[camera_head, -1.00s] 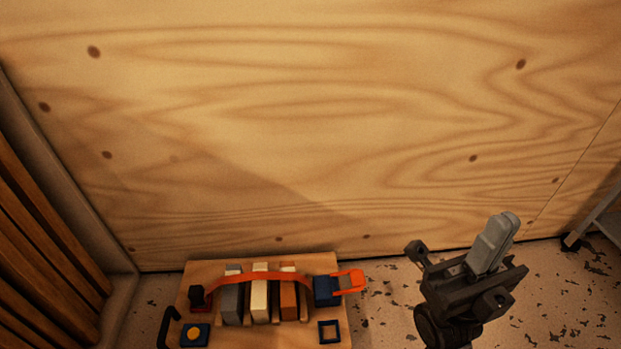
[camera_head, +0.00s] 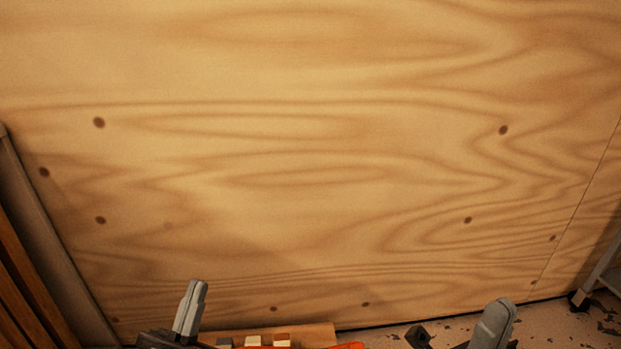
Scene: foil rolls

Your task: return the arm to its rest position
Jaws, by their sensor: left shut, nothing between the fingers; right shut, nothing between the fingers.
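My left gripper (camera_head: 190,312) is at the bottom edge, left of centre, with its grey fingers together and pointing up. It is empty and stands in front of the left part of the wooden board (camera_head: 315,335). My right gripper (camera_head: 495,322) is at the bottom right, fingers together and empty, to the right of the board. Only the far edge of the board shows, with the tops of the foil rolls (camera_head: 265,341) and a bit of an orange strap (camera_head: 348,346). The rest of the board and both arms are cut off below.
A large plywood wall (camera_head: 310,150) fills most of the view behind the board. Brown wooden slats (camera_head: 30,290) stand at the left. A grey metal leg (camera_head: 597,275) stands at the far right on the speckled floor (camera_head: 560,318).

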